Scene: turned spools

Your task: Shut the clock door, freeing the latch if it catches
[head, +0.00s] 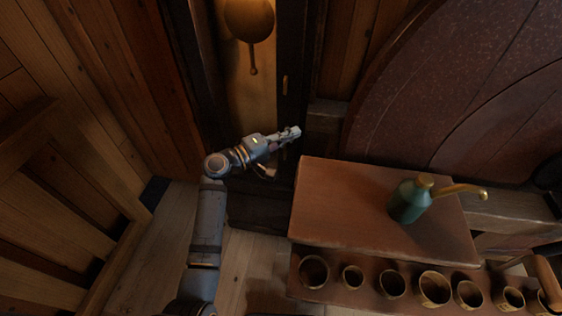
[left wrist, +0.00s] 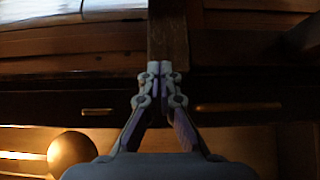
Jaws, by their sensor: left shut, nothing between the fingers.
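The tall clock case stands at the back in the head view, with a brass pendulum bob (head: 249,18) hanging in its lit inside. A dark upright (head: 294,60) along its right side carries a small brass upright piece (head: 285,84), perhaps the door's handle or latch. I cannot tell which part is the door or how far open it is. My left gripper (head: 295,132) is shut and empty, in front of the dark upright and below the brass piece. The left wrist view shows its closed fingertips (left wrist: 160,70), a brass bar (left wrist: 240,107) to their right and the round bob (left wrist: 76,152) lower left. Contact is unclear.
A reddish-brown bench top (head: 345,205) with a green oil can (head: 410,200) stands right of my left arm. Below it is a rack (head: 333,292) with several round cups. A big speckled dark red disc (head: 440,90) is behind. Wooden planks close off the left.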

